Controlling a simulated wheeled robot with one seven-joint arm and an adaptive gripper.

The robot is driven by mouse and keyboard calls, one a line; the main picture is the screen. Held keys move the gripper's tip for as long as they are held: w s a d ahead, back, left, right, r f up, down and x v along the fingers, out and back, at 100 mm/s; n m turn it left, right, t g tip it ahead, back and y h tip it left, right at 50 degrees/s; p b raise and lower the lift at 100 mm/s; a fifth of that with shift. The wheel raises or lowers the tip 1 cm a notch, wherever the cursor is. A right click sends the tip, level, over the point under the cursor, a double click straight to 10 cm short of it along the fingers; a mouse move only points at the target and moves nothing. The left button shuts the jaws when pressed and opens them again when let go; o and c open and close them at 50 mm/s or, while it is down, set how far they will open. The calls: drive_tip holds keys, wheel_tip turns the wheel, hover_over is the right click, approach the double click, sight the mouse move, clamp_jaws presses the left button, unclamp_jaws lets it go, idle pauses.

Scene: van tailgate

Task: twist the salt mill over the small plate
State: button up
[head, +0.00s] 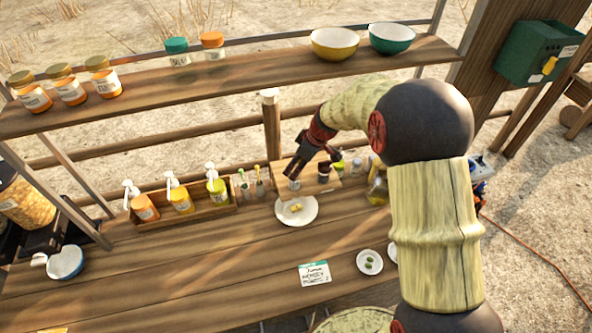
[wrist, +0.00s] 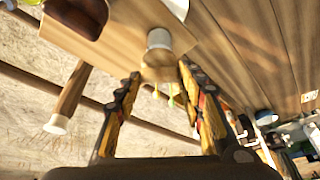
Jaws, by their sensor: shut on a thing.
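The salt mill (wrist: 159,40), wooden with a white end, is between the fingertips of my gripper (wrist: 160,78) in the wrist view. In the head view, my gripper (head: 308,165) reaches down at the back of the table, with the mill's pale part (head: 294,184) just below a finger. My gripper is shut on the mill. A white plate (head: 310,216) with yellow pieces lies just in front of it.
A dark container (head: 324,172) stands close right of the mill. Pump bottles stand in a wooden crate (head: 190,214) to the left. A shelf (head: 250,75) with jars and bowls runs above the back.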

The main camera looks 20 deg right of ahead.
drive_tip(key=m, duration=0.2)
drive_tip(key=m+h, duration=0.1)
drive_tip(key=shift+s+a+r+m+t, duration=0.1)
drive_tip(key=shift+a+m+t, duration=0.05)
drive_tip(key=shift+m+t, duration=0.25)
drive_tip(key=m+h+p, duration=0.1)
drive_tip(key=m+p, duration=0.1)
drive_tip(key=m, duration=0.1)
drive_tip(key=shift+r, duration=0.1)
drive_tip(key=shift+a+m+t+h+p, duration=0.1)
drive_tip(key=shift+m+t+h+p, duration=0.2)
drive_tip(key=shift+m+h+p, duration=0.7)
drive_tip(key=shift+f+m+b, duration=0.2)
drive_tip(key=shift+m+b, duration=0.3)
drive_tip(key=shift+m, duration=0.4)
drive_tip(key=shift+m, duration=0.3)
drive_tip(key=o, duration=1.2)
drive_tip(key=shift+r, duration=0.1)
